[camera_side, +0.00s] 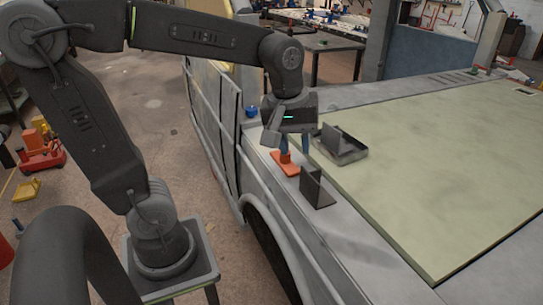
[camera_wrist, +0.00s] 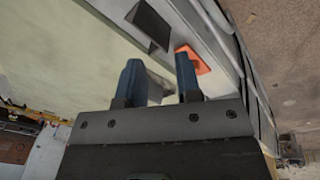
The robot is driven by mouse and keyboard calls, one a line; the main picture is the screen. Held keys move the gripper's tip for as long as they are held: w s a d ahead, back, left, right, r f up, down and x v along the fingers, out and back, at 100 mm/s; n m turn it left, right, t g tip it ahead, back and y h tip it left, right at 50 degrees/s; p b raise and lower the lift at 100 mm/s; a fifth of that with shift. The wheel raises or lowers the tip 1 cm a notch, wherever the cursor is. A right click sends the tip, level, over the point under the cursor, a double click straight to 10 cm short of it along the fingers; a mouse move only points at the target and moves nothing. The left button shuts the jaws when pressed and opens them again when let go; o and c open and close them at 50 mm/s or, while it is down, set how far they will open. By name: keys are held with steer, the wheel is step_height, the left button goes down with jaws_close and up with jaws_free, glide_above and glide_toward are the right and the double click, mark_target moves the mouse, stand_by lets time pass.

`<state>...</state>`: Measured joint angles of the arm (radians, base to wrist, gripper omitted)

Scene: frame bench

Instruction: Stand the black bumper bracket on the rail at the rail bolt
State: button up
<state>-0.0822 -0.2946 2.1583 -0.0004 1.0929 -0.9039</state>
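A black bracket (camera_side: 317,187) with an upright plate and a flat foot stands on the grey rail (camera_side: 268,168), in front of an orange piece. It also shows in the wrist view (camera_wrist: 150,26), beyond my fingertips. The orange piece (camera_side: 289,169) has a flat base and a short upright post. It shows in the wrist view (camera_wrist: 198,62), partly behind one finger. My gripper (camera_side: 294,150) is over the rail close to the orange piece, apart from the bracket. I cannot make out the rail bolt clearly.
A grey tray (camera_side: 352,156) with a dark upright plate (camera_side: 331,138) stands on the pale green panel's edge, right of my gripper. A small blue object (camera_side: 251,111) sits farther back on the rail. The wide panel (camera_side: 430,160) is clear.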

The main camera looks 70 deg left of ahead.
steer(key=s+d+m+t, duration=0.2)
steer(key=s+m+t, duration=0.1)
steer(key=s+m, duration=0.5)
steer(key=shift+d+f+m, duration=0.15)
steer(key=shift+f+m, duration=0.25)
steer(key=shift+m, duration=1.3)
